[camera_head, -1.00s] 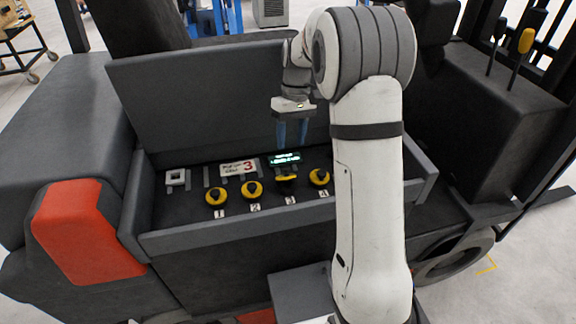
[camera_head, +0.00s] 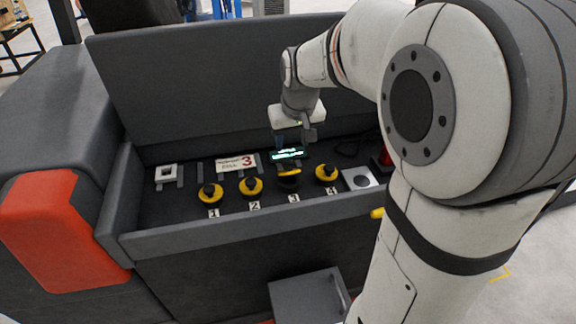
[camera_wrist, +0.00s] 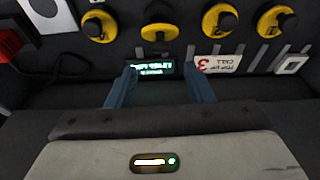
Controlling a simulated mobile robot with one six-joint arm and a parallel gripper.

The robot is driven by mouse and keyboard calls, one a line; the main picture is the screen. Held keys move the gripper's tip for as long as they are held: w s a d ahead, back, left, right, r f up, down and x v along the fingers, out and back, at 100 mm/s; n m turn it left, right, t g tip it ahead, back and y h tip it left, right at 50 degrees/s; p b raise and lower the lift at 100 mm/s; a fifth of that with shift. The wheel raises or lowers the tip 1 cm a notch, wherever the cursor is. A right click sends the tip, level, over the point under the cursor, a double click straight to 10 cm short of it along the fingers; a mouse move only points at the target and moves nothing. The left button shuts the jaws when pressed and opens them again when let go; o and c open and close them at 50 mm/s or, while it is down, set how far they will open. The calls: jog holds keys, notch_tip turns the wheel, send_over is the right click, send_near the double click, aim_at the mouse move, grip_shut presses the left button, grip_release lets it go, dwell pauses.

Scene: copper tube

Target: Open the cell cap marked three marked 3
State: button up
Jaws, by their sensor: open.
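The cap marked 3 (camera_head: 289,179) is black and yellow and stands in a row of similar caps in the dark tray. Its yellow part looks higher and more tilted than on the others. The label 3 (camera_head: 294,198) lies in front of it. In the wrist view the cap (camera_wrist: 158,30) is at the top, above the fingertips. My gripper (camera_head: 293,143) is above and behind the cap, near the small green-lit display (camera_head: 287,154). In the wrist view its blue fingers (camera_wrist: 161,73) are apart and empty, on either side of the display's lower edge.
Caps 1 (camera_head: 210,194), 2 (camera_head: 251,186) and 4 (camera_head: 326,173) flank it. A white card with a red 3 (camera_head: 236,163) lies behind. The raised grey lid (camera_head: 190,90) stands at the back, and the tray's front wall (camera_head: 210,231) runs along the front.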

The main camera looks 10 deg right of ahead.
aim_at(288, 166)
jog(key=shift+m+t, duration=0.3)
jog(key=shift+t, duration=0.2)
jog(key=x, duration=0.8)
jog(key=shift+s+f, duration=0.15)
jog(key=shift+s, duration=0.15)
jog(key=shift+c, duration=0.4)
